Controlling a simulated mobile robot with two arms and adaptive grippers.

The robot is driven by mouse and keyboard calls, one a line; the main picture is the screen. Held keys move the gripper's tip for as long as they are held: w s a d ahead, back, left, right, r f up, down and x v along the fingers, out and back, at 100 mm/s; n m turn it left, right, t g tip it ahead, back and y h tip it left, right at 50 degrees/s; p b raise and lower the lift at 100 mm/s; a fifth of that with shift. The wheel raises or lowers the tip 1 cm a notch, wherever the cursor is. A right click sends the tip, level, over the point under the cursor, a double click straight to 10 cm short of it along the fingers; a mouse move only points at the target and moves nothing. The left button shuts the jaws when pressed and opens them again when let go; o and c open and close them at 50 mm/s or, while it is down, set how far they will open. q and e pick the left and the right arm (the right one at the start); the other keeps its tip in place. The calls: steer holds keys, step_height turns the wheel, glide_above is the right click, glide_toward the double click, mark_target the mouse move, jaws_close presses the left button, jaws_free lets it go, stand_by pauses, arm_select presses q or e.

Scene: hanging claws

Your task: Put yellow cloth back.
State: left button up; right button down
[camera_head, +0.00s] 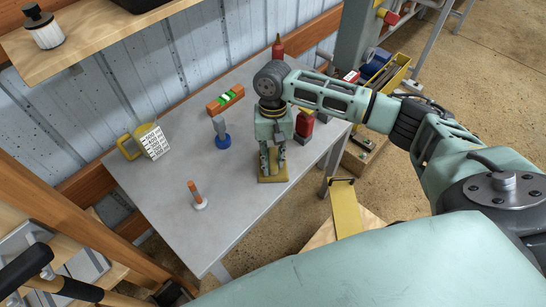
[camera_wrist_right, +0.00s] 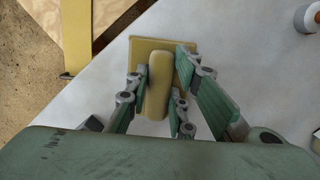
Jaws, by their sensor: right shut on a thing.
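The thing I take for the yellow cloth (camera_head: 272,178) is a flat yellow square at the front right part of the grey table. In the right wrist view, the yellow cloth (camera_wrist_right: 186,52) has a raised, rounded tan part in its middle. My right gripper (camera_head: 272,160) points down over it, with its fingers on both sides of that raised part. In the wrist view the right gripper (camera_wrist_right: 158,110) is shut on this part. I cannot tell whether the square touches the table. My left gripper is not in view.
A yellow strip (camera_head: 345,212) is beyond the table's right edge.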

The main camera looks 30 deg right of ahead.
mark_target(273, 153)
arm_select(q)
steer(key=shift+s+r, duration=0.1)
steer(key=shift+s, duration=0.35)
arm_select(e)
steer(key=c, duration=1.5)
jaws_free()
steer(key=shift+f, duration=0.1)
steer(key=shift+c, duration=0.2)
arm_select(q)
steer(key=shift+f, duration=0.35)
arm_select(e)
steer(key=v, duration=1.2)
steer(key=shift+s+a, duration=0.1)
